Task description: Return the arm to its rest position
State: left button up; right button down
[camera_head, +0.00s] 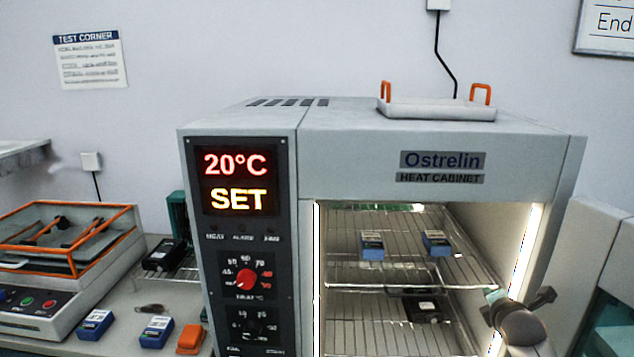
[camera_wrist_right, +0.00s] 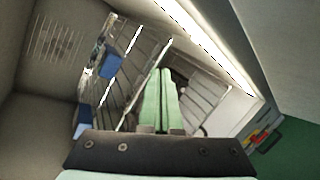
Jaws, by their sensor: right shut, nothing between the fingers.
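My right gripper (camera_head: 494,297) is at the right side of the heat cabinet's (camera_head: 350,160) opening, by the front right corner of the upper wire rack (camera_head: 400,268). In the right wrist view its green fingers (camera_wrist_right: 157,98) are together, with nothing between them, and point into the lit chamber. I cannot tell whether they touch the rack. Two blue devices (camera_head: 372,246) (camera_head: 436,243) sit apart on the upper rack. They also show in the wrist view (camera_wrist_right: 111,65) (camera_wrist_right: 84,118). My left gripper is not in view.
A black device (camera_head: 423,311) sits on the lower rack. The cabinet display reads 20°C SET. A tray with orange handles (camera_head: 436,108) lies on top. Blue devices (camera_head: 96,323) (camera_head: 156,331) and an orange one (camera_head: 190,338) lie on the left bench. A grey machine (camera_head: 590,250) stands at right.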

jog(key=w+a+r+m+t+y, duration=0.15)
jog(key=r+m, duration=0.25)
jog(key=m, duration=0.6)
jog(key=w+a+r+m+t+y, duration=0.1)
jog(key=a+r+m+t, duration=0.15)
jog(key=m, duration=0.65)
jog(key=s+a+f+g+y, duration=0.1)
jog(key=s+a+f, duration=0.2)
jog(key=s+f, duration=0.3)
jog(key=s+a+f+n+g+y, duration=0.1)
jog(key=s+a+f, duration=0.35)
jog(key=f, duration=0.35)
jog(key=s+a+f+g, duration=0.1)
jog(key=s+a+f, duration=0.1)
jog(key=s+f, duration=0.45)
jog(key=s+a+f+g+y, duration=0.1)
jog(key=s+a+f, duration=0.3)
jog(key=s, duration=0.8)
jog(key=s+a+f+m+g+y, duration=0.1)
jog(key=s+a+f+g, duration=0.2)
jog(key=s, duration=0.9)
notch_tip(320, 180, down, 4)
jog(key=shift+a+f+g, duration=0.15)
jog(key=shift+a+g, duration=0.15)
jog(key=shift+a, duration=0.7)
jog(key=shift+s, duration=0.1)
